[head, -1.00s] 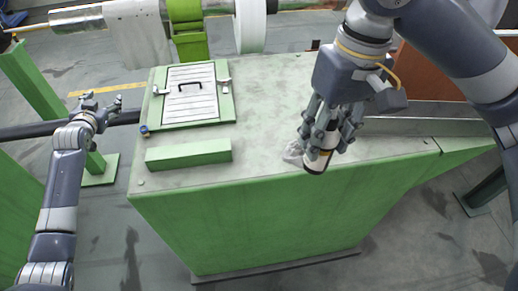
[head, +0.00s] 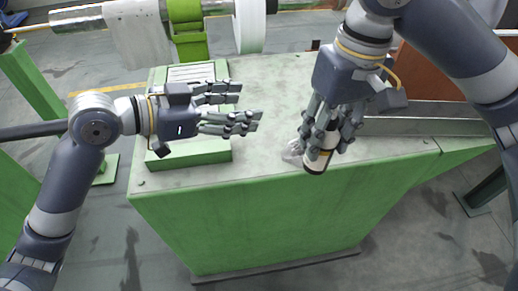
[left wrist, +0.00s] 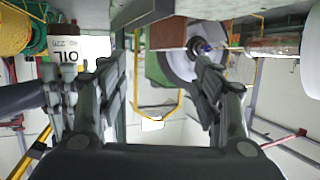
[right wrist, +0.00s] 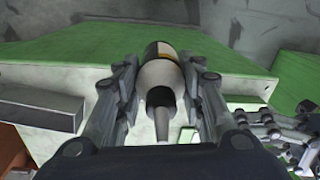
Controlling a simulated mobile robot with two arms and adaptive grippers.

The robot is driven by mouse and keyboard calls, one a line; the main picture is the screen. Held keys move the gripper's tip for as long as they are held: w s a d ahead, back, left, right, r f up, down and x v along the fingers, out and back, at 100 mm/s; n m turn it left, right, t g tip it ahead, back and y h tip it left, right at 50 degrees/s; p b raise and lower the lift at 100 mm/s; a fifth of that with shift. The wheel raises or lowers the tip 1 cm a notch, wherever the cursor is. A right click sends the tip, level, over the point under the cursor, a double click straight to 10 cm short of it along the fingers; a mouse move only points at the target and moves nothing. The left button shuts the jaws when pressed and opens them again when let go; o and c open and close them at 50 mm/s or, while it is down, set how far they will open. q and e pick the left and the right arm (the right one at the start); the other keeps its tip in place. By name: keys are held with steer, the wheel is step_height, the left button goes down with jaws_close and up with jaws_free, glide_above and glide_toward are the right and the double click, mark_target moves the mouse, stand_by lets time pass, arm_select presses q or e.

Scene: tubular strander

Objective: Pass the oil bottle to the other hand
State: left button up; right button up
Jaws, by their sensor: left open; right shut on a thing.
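The oil bottle (head: 318,161), white with a dark end and an orange band, is held in my right gripper (head: 325,146) above the front edge of the green cabinet. In the right wrist view the bottle (right wrist: 160,75) sits between the fingers, its dark neck and grey nozzle towards the camera. My left gripper (head: 250,104) is open and empty, left of the bottle and clearly apart from it, fingers pointing right. Its spread fingers (left wrist: 165,62) also show in the left wrist view. White lettering panel reading OIL (left wrist: 75,50) shows there; I cannot tell whether it is the bottle.
The cabinet's grey top (head: 265,135) has free room between the grippers. A hatch (head: 190,73) and a green block (head: 205,155) are partly behind my left arm. A grey rail (head: 420,125) runs at the right.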

mark_target(319, 159)
arm_select(q)
steer(key=s+d+m+g, duration=0.3)
steer(key=s+d+g, duration=0.15)
steer(key=s, duration=0.55)
steer(key=shift+h, duration=0.4)
steer(key=x, duration=1.2)
steer(key=shift+w+f, duration=0.1)
steer(key=shift+f, duration=0.2)
steer(key=shift+a+t, duration=0.1)
steer(key=shift+t, duration=0.15)
steer(key=c, duration=1.2)
steer(key=shift+c, duration=0.2)
arm_select(e)
steer(key=o, duration=1.2)
steer(key=shift+r, duration=0.1)
